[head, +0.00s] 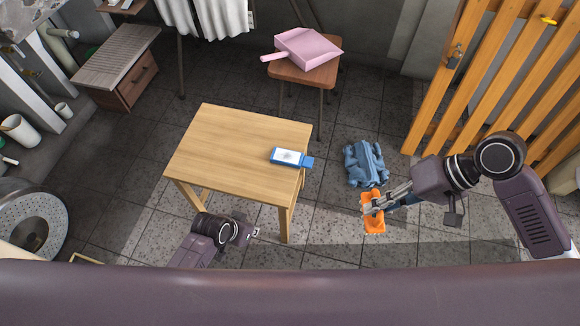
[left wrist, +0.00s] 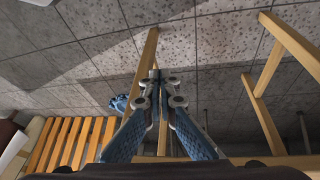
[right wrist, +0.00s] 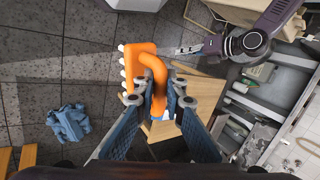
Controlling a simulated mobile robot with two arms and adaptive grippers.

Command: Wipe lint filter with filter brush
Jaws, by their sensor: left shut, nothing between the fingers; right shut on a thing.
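The lint filter (head: 290,157), a blue frame with a pale panel and a small tab, lies flat on the right side of the wooden table (head: 225,135). The orange filter brush (head: 374,222) is in my right gripper (head: 372,205), out beyond the table's right edge. In the right wrist view the fingers (right wrist: 158,98) are shut around the brush's curved handle (right wrist: 157,75), and its pale bristles point left. My left gripper (head: 252,232) is shut and empty in front of the table, below the top; its closed fingers show in the left wrist view (left wrist: 157,75).
A blue crumpled cloth-like thing (head: 365,163) lies on the tiled floor right of the table. A chair (head: 305,75) with a pink dustpan (head: 308,47) stands behind. A slatted wooden gate (head: 490,75) is at right. The rest of the tabletop is clear.

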